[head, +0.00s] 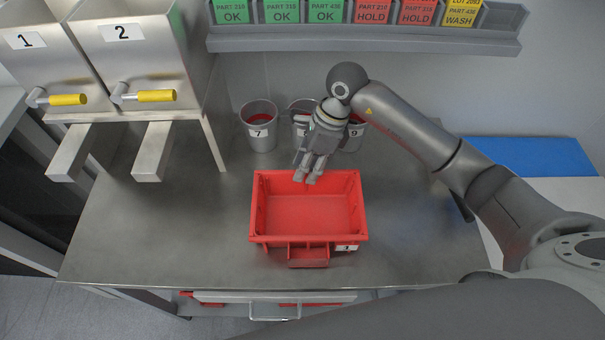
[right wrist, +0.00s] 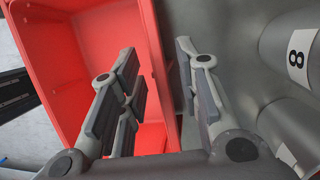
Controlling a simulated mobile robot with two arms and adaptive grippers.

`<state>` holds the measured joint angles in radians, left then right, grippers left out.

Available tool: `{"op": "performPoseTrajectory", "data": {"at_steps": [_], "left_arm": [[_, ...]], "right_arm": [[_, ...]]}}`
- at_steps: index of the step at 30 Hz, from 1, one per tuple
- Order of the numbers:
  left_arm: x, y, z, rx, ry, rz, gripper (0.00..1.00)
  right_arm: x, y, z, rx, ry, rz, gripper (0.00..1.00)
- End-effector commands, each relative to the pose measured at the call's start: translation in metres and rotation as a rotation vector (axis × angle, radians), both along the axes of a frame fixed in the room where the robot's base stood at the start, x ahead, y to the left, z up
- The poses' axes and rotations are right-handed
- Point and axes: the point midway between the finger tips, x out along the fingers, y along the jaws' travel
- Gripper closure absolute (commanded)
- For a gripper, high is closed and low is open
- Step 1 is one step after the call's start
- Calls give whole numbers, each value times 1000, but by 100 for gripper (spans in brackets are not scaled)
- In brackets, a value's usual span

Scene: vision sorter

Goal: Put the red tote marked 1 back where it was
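The empty red tote (head: 308,236) sits on the grey metal table, with a white label (head: 346,247) that seems to read 1 at its front right. My right gripper (head: 310,176) is at the tote's far rim, pointing down. In the right wrist view my right gripper (right wrist: 158,60) has its fingers apart, one over the inside of the red tote (right wrist: 75,60) and one outside its wall. The rim runs between them, and I see no clear contact. My left gripper is not in view.
Metal cups, including one marked 7 (head: 260,128), stand behind the tote near the gripper. Chutes 1 and 2 (head: 130,50) stand on the left. A shelf of coloured cards (head: 365,42) hangs at the back. The table (head: 170,225) is clear left of the tote.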

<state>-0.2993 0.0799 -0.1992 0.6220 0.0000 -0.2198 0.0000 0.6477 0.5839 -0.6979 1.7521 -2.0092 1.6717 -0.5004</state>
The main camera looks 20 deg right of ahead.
Motion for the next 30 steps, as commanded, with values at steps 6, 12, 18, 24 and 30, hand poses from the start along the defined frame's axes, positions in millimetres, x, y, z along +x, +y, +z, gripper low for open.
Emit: {"op": "performPoseTrajectory", "data": {"at_steps": [6,12,18,24,30], "left_arm": [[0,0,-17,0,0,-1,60],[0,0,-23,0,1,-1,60],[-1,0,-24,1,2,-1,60],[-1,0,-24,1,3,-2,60],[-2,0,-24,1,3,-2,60]], "right_arm": [[3,-16,44,-2,-6,0,69],[3,-26,73,-1,-3,-1,69],[3,-29,83,0,0,-1,69],[3,-29,83,-1,1,0,69],[3,-28,83,0,1,0,69]]}}
